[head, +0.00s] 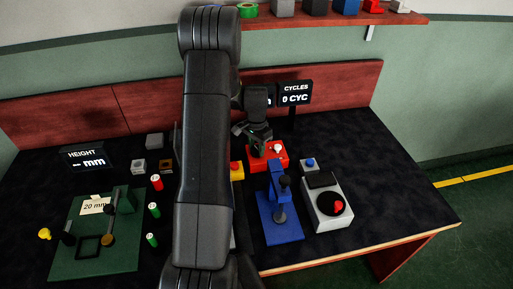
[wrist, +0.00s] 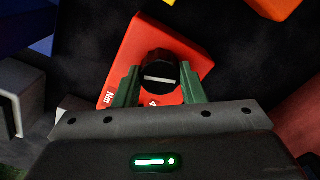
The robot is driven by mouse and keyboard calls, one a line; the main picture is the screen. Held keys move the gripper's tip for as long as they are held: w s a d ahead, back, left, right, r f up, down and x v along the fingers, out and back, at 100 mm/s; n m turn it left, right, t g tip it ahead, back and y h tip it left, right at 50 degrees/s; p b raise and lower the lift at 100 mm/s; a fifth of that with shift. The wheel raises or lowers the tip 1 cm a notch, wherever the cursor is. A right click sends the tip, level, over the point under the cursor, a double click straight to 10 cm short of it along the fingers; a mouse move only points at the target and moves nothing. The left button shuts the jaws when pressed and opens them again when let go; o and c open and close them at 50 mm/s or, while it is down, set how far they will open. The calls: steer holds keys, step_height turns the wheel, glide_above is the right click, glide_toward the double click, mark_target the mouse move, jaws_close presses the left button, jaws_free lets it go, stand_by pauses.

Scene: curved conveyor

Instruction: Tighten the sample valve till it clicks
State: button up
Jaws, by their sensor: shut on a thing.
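A red block (head: 281,162) stands on the dark table behind the blue press, partly hidden by my gripper. In the wrist view the red block (wrist: 190,42) fills the centre and carries a round black knob (wrist: 160,67) with a white bar across its top. White marks reading "Nm" and "4" show on the block. I take this knob to be the sample valve; no label names it. My gripper (wrist: 159,82) has its green fingers on either side of the knob, shut on it. In the head view my gripper (head: 258,146) points down at the block.
A blue press (head: 278,225) and a grey box with a red button (head: 328,205) stand in front. A yellow-and-red button box (head: 237,170) is close on the left. Behind is a "0 CYC" display (head: 295,99). A green gauge stand (head: 95,240) is far left.

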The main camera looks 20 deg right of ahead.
mark_target(256, 148)
steer(key=o, duration=1)
step_height(256, 148, up, 14)
steer(key=p, duration=0.7)
steer(key=shift+f, duration=0.1)
step_height(256, 148, down, 14)
steer(key=b, duration=0.7)
steer(key=shift+r, duration=0.2)
